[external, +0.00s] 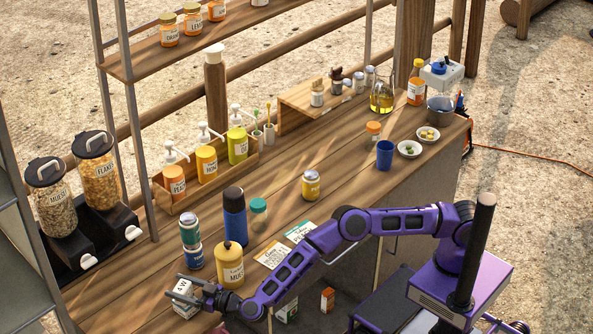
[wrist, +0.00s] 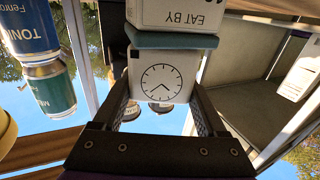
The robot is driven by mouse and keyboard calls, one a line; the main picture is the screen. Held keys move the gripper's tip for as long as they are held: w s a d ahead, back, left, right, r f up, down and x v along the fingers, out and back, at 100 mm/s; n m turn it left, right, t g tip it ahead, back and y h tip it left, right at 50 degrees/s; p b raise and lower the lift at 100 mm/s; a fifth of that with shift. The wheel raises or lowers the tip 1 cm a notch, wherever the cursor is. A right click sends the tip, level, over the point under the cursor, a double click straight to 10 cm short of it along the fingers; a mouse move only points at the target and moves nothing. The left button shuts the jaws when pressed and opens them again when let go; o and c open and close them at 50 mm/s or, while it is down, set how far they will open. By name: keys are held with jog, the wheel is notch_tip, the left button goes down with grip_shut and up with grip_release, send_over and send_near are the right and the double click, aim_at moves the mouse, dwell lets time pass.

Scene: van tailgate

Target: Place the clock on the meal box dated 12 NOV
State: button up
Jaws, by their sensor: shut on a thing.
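The clock (wrist: 160,82) is a white block with a round face and black hands. In the wrist view, which is upside down, it sits between the two fingers of my gripper (wrist: 161,96), and they are shut on it. A white meal box (wrist: 175,14) marked "EAT BY" with a teal lid (wrist: 172,41) lies directly under the clock. The clock appears to meet the lid, but I cannot tell contact from a small gap. The box's date is out of frame. In the external view my gripper (external: 190,290) is at the counter's near left end, beside a white lettered block (external: 184,299).
Stacked cans (external: 191,243) and a dark blue flask (external: 234,214) stand behind. Cereal dispensers (external: 70,190) are at the left. Printed cards (external: 272,255) lie on the counter.

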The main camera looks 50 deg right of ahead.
jog(key=shift+r, duration=0.1)
jog(key=o, duration=1.4)
jog(key=shift+f, duration=0.2)
jog(key=shift+r, duration=0.15)
jog(key=shift+s, duration=0.2)
jog(key=v, duration=1.1)
jog(key=shift+s+d+p, duration=0.2)
jog(key=shift+s+p, duration=0.05)
jog(key=shift+p, duration=0.15)
